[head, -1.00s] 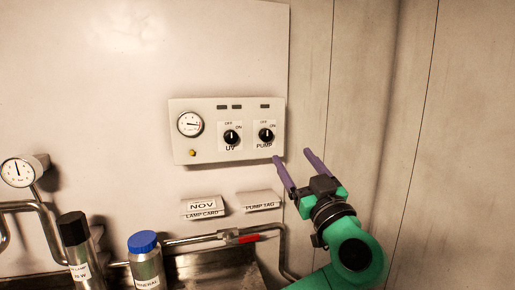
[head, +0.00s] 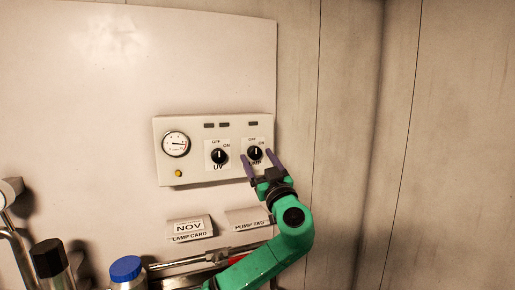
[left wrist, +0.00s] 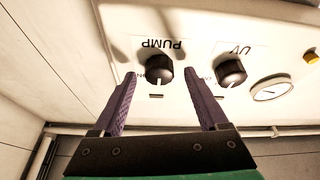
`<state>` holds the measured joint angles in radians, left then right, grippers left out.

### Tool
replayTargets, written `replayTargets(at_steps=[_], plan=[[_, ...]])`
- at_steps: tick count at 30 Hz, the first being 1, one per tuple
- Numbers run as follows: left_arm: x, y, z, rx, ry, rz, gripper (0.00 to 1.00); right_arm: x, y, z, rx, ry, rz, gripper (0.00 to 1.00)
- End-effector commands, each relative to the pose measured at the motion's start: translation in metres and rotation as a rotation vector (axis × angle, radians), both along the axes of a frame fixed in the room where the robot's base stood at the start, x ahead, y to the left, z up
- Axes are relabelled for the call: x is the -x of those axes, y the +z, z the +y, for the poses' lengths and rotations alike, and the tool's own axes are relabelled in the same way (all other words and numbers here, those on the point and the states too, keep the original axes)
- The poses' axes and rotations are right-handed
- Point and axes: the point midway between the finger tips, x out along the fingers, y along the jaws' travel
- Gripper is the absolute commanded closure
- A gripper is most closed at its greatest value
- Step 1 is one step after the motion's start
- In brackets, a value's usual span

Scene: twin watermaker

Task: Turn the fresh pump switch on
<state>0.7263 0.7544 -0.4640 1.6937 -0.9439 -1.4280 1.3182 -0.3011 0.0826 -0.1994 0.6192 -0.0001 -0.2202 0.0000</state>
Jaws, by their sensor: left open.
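The PUMP switch is a round black knob (head: 255,153) at the right end of the pale control panel (head: 196,180), with OFF above it and ON at its upper right. Its white pointer appears to point up towards OFF. The knob also shows in the left wrist view (left wrist: 159,69), where the panel appears upside down. My left gripper (head: 259,157) has purple fingers, open, with one on each side of the PUMP knob. In the left wrist view a gap shows between the knob and both fingers (left wrist: 160,77). My right gripper is not in view.
The UV knob (head: 219,157) sits just left of the PUMP knob, with a round gauge (head: 176,144) and a yellow button (head: 178,173) further left. A LAMP CARD holder (head: 189,228) and a PUMP TAG holder (head: 249,219) are below. A blue-capped bottle (head: 126,269) and a dark-capped cylinder (head: 48,258) stand at lower left.

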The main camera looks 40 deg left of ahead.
Motion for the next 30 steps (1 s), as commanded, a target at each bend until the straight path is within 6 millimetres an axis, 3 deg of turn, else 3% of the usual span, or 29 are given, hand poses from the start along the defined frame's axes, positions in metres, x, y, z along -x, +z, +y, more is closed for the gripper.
replayTargets(at_steps=[9,11,15,16,30], plan=[[-0.003,0.002,0.007,0.001,-0.001,0.0,0.24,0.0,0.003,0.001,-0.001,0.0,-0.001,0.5],[-0.003,0.002,0.007,0.001,-0.001,0.0,0.43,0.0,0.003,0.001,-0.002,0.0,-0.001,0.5],[-0.003,0.002,0.006,0.001,-0.001,0.0,0.96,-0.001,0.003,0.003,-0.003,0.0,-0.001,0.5],[-0.003,0.002,0.006,0.001,-0.001,0.0,1.0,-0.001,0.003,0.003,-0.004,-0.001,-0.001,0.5],[-0.002,-0.002,0.006,-0.041,-0.002,0.079,1.0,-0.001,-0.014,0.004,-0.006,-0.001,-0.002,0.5]])
